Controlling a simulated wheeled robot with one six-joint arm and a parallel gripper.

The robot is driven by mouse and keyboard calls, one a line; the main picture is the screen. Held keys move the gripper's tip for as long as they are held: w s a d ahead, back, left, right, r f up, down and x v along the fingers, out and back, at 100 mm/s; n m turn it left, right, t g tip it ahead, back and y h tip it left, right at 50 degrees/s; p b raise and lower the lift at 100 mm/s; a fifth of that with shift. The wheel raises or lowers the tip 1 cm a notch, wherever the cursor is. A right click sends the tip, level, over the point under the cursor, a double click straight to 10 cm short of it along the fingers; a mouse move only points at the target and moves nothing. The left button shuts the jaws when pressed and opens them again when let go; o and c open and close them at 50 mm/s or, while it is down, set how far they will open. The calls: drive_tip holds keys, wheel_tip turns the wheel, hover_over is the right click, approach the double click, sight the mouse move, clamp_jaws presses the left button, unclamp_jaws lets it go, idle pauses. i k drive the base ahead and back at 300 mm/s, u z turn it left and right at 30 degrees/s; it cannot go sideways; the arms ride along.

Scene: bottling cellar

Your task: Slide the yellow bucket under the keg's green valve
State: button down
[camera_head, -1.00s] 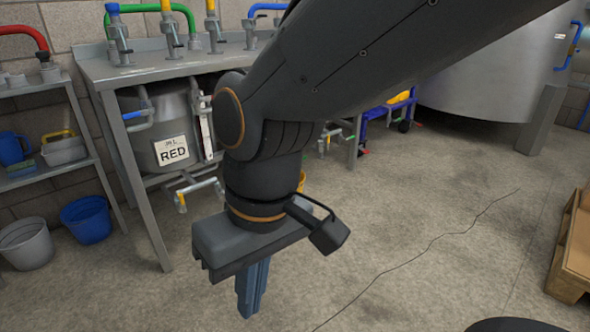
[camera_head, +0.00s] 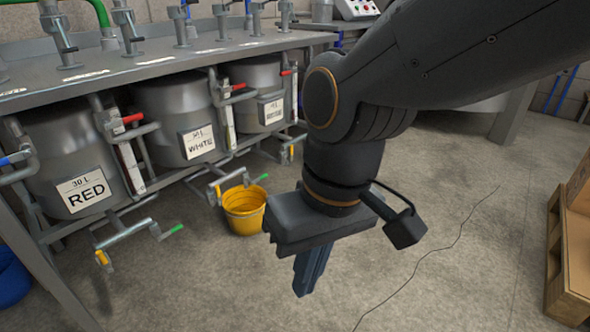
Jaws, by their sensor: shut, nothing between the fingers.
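The yellow bucket (camera_head: 246,222) stands upright on the floor in front of the keg labelled WHITE (camera_head: 178,118). A green valve handle (camera_head: 262,178) on that keg's low outlet pipe shows just above the bucket's rim. Whether the spout is exactly over the bucket's opening I cannot tell. Another green valve handle (camera_head: 175,229) is on the low pipe of the keg labelled RED (camera_head: 62,150), to the left. My gripper (camera_head: 307,280) points down to the right of the bucket, apart from it, shut and empty.
A third keg (camera_head: 256,88) stands right of the WHITE one under the metal bench (camera_head: 160,60). A blue bucket (camera_head: 10,278) is at the left edge. A wooden pallet (camera_head: 572,260) is at the right. Open concrete floor lies between, with a thin crack.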

sight(243, 206)
drive_tip(key=i, duration=0.7)
drive_tip(key=u, duration=1)
drive_tip(key=i, duration=0.7)
drive_tip(key=u, duration=0.75)
